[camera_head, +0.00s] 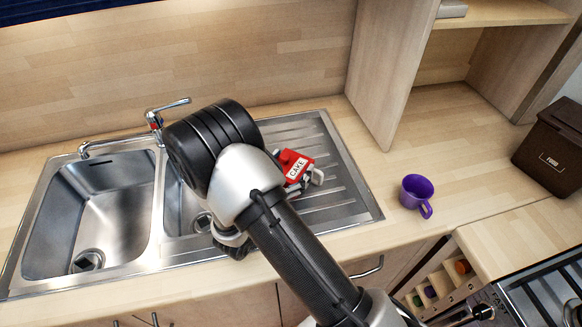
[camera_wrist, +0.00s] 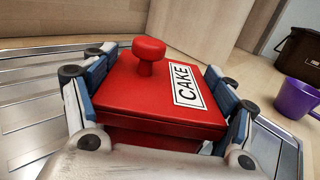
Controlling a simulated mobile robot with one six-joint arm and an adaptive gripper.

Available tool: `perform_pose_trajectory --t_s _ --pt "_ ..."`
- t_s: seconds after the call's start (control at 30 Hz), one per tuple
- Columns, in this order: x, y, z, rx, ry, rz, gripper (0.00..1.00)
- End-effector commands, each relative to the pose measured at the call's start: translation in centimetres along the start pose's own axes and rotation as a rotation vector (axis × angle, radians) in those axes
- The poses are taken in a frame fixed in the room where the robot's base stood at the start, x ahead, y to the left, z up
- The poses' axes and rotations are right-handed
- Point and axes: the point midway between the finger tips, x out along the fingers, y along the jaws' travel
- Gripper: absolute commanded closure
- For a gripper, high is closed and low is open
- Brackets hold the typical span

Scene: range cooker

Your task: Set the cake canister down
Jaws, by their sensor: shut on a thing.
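The cake canister is a red box with a red knob on its lid and a white "CAKE" label. It fills the middle of the wrist view (camera_wrist: 140,95). In the head view the canister (camera_head: 287,159) shows partly, over the ridged drainer of the sink; my arm hides the rest. My gripper (camera_wrist: 160,95) is shut on the canister, with fingers along its left and right sides. In the head view one finger of my gripper (camera_head: 316,177) shows at the canister's right. I cannot tell whether the canister's base touches the drainer.
The metal drainer (camera_head: 345,190) has bare room right of the canister. Two sink basins (camera_head: 90,215) lie to the left, with a tap (camera_head: 155,118) behind. A purple mug (camera_head: 416,190) stands on the counter at right, and a dark brown bin (camera_head: 552,150) stands farther right.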

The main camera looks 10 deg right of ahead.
Motion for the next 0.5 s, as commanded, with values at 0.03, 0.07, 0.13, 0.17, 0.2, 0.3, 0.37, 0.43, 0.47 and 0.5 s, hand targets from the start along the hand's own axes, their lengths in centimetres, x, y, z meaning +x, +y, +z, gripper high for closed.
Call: perform_pose_trajectory --t_s 0.03,0.07,0.13,0.17,0.2,0.3,0.37,0.43,0.47,0.5 --pt "0.00 0.01 -0.01 0.000 -0.001 0.000 0.58" --pt "0.00 0.00 -0.11 0.000 -0.001 0.000 0.58" --pt "0.00 0.00 -0.39 0.000 -0.001 0.000 0.58" --pt "0.00 -0.01 -0.37 -0.001 0.000 0.000 0.22" --pt "0.00 -0.01 -0.32 -0.001 0.000 0.000 0.19" --pt "0.00 -0.01 -0.30 -0.001 0.000 0.000 0.12" --pt "0.00 -0.01 -0.29 -0.001 0.000 0.000 0.08" --pt "0.00 -0.01 -0.29 -0.001 0.000 0.000 0.04" --pt "0.00 -0.01 -0.29 -0.001 0.000 0.000 0.03" --pt "0.00 -0.01 -0.29 -0.001 0.000 0.000 0.03"
